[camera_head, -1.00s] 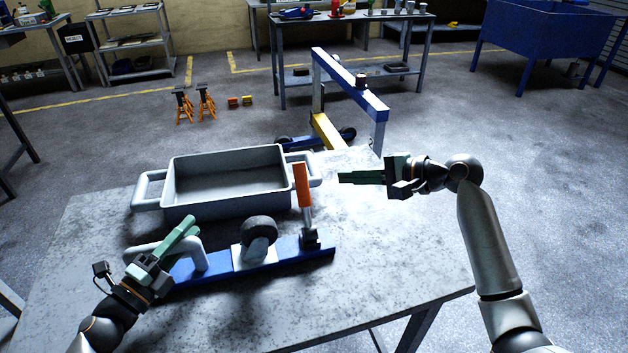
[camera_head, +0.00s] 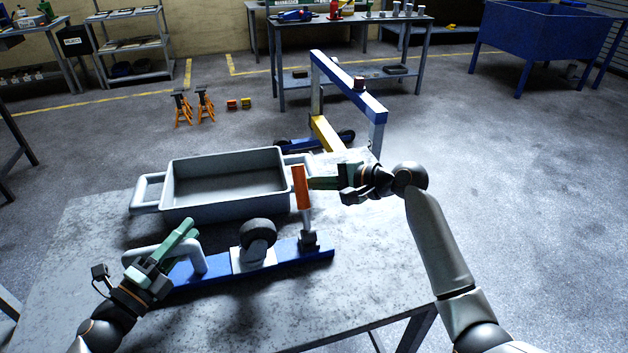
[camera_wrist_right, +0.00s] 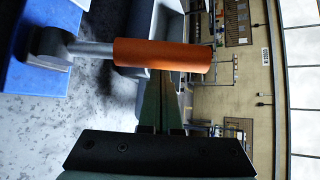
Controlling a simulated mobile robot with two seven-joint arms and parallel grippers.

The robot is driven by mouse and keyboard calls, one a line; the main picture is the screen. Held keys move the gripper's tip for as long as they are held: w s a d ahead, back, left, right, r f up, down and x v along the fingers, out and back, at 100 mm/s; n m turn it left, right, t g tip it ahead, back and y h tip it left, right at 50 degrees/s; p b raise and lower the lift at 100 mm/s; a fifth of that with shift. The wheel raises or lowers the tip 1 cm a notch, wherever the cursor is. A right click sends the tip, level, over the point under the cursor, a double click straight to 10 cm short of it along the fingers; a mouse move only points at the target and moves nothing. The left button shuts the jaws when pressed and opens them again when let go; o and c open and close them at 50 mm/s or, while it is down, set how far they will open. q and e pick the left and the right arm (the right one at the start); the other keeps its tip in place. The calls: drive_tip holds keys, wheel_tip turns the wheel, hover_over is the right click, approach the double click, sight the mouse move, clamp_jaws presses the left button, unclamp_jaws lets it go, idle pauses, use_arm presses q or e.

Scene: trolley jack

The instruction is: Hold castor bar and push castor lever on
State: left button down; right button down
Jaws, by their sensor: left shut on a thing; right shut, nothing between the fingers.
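The castor bar (camera_head: 285,256) is a blue bar lying on the grey table, with a dark castor wheel (camera_head: 257,233) on a white plate. The castor lever (camera_head: 302,190) stands near its right end, nearly upright, with an orange grip. My left gripper (camera_head: 184,236) is shut on the grey handle (camera_head: 197,257) at the bar's left end. My right gripper (camera_head: 318,183) is shut and empty, its fingertips close to the right side of the orange grip. In the right wrist view the orange grip (camera_wrist_right: 163,56) crosses just beyond the fingers; I cannot tell if they touch.
A grey tray (camera_head: 215,208) with side handles stands behind the bar on the table (camera_head: 390,285). A blue and yellow frame (camera_head: 345,85) stands on the floor beyond. The table's right front part is clear.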

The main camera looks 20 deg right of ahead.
drive_tip(key=shift+s+a+r, duration=0.1)
drive_tip(key=shift+s+r, duration=0.2)
drive_tip(key=shift+s, duration=0.2)
drive_tip(key=shift+s, duration=0.15)
drive_tip(key=shift+s+r+t, duration=0.15)
drive_tip(key=shift+s+t, duration=0.05)
drive_tip(key=shift+t, duration=0.2)
use_arm(q)
drive_tip(key=shift+f, duration=0.1)
use_arm(e)
drive_tip(key=s+n+t+y, duration=0.3)
drive_tip(key=s+n+t, duration=0.1)
drive_tip(key=s, duration=0.6)
drive_tip(key=shift+s+r, duration=0.15)
idle(0.4)
